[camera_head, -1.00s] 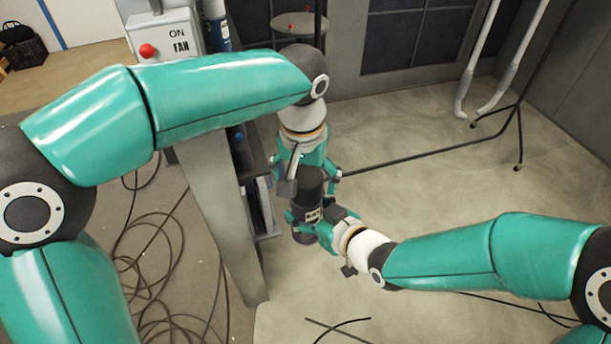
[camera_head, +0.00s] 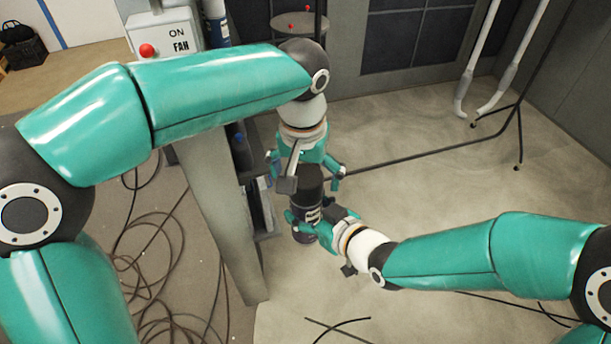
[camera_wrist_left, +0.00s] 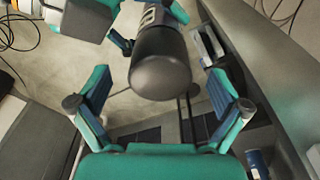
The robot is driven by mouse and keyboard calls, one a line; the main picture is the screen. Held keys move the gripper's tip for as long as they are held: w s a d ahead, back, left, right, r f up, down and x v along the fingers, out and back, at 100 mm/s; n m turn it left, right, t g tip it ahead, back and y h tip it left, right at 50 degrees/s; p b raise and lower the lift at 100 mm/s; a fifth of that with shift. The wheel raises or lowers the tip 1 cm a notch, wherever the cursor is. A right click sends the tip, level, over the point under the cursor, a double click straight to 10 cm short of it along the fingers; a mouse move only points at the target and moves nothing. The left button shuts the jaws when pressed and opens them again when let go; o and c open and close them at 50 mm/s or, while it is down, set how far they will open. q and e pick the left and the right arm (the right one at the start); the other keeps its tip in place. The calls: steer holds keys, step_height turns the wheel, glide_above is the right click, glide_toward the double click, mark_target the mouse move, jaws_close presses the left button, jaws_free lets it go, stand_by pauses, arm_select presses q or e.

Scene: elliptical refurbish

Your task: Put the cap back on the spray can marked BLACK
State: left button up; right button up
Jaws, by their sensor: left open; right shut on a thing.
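The spray can (camera_head: 302,234) is dark, with a pale label whose lettering is too small to read. It stands nearly upright in my right gripper (camera_head: 314,222), which is shut on its body. A black rounded cap (camera_head: 307,183) sits on the can's top; the left wrist view shows its dome (camera_wrist_left: 160,76) in line with the can, with no clear gap. My left gripper (camera_head: 307,171) is open just above the cap. In the left wrist view its fingers (camera_wrist_left: 160,105) are spread wide on either side, apart from the cap.
A grey bench or cabinet with shelves (camera_head: 215,205) stands close to the left of the can. A fan switch box (camera_head: 165,36) with a red button is behind it. A small round table (camera_head: 300,25) stands at the back.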

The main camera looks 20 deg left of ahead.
arm_select(q)
steer(key=shift+s+r, duration=0.2)
steer(key=shift+r, duration=1.4)
steer(key=shift+s+r, duration=0.2)
steer(key=shift+r, duration=1.4)
steer(key=shift+d+f, duration=0.1)
steer(key=shift+f, duration=0.05)
